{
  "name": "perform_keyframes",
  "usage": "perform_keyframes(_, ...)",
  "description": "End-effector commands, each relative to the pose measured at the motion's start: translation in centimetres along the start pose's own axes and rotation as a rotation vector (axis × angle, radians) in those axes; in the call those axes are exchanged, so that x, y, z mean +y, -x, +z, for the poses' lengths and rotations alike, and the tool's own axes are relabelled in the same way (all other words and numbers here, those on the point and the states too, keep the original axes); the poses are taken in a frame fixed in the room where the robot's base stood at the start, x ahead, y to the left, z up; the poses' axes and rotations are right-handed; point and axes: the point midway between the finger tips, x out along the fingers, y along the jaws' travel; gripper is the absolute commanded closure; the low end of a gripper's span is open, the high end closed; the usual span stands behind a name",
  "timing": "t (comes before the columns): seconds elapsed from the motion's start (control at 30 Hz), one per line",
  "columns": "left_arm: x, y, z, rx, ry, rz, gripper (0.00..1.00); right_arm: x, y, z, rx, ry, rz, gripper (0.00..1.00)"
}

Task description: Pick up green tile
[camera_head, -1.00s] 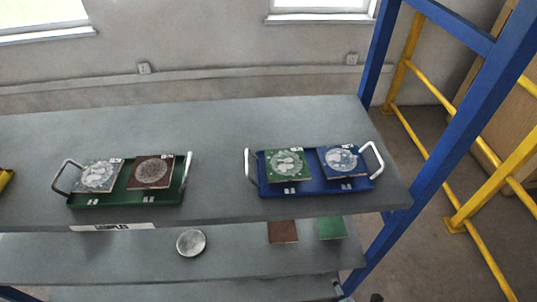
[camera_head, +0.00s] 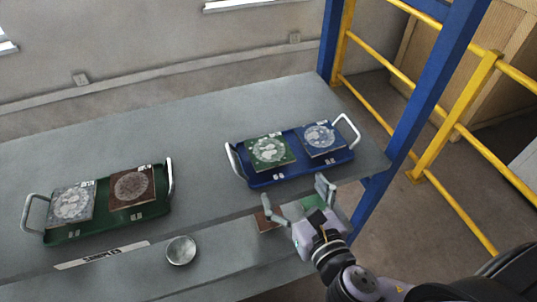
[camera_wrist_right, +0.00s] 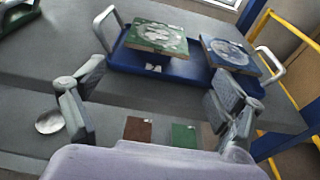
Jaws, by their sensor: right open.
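A green tile (camera_head: 270,151) with a pale round pattern lies at the left of the blue tray (camera_head: 262,181) on the upper shelf. It also shows in the right wrist view (camera_wrist_right: 156,38). A plain green tile (camera_wrist_right: 184,136) lies on the lower shelf; in the head view it is partly hidden behind my right gripper (camera_head: 296,196). That gripper is open and empty, in front of the upper shelf's edge and near the lower-shelf tiles. Its two fingers spread wide in the right wrist view (camera_wrist_right: 155,105). My left gripper is out of view.
A blue patterned tile (camera_head: 319,139) shares the blue tray, which has raised metal handles. A green tray (camera_head: 95,227) with grey and brown tiles stands at left. A brown tile (camera_head: 267,223) and a round metallic disc (camera_head: 181,250) are on the lower shelf. A blue post (camera_head: 400,140) stands at right.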

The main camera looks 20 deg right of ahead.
Motion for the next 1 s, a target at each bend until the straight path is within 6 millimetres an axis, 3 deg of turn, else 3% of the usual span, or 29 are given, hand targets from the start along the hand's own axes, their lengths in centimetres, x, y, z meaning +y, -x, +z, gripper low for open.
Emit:
perform_keyframes(0.03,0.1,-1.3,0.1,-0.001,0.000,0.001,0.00,0.0,-1.1,-0.4,-0.008,-0.003,0.000,0.11)
perform_keyframes(0.17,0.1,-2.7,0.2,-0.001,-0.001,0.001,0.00,0.0,-3.4,-0.3,-0.007,-0.002,0.000,0.11)
perform_keyframes(0.23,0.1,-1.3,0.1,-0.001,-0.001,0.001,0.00,0.0,-4.8,0.4,-0.002,0.001,-0.002,0.11)
perform_keyframes(0.4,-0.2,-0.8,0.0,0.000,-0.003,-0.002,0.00,0.0,-7.1,0.2,0.000,-0.001,0.000,0.11)
perform_keyframes(0.57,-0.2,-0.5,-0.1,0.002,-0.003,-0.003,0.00,0.1,-8.1,0.3,0.000,-0.002,0.000,0.11)
perform_keyframes(0.83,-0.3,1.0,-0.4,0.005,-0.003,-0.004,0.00,0.1,-11.8,0.8,0.001,-0.002,-0.001,0.11)
perform_keyframes(1.0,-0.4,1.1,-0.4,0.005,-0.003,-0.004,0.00,0.1,-12.9,0.6,0.002,-0.002,0.000,0.11)
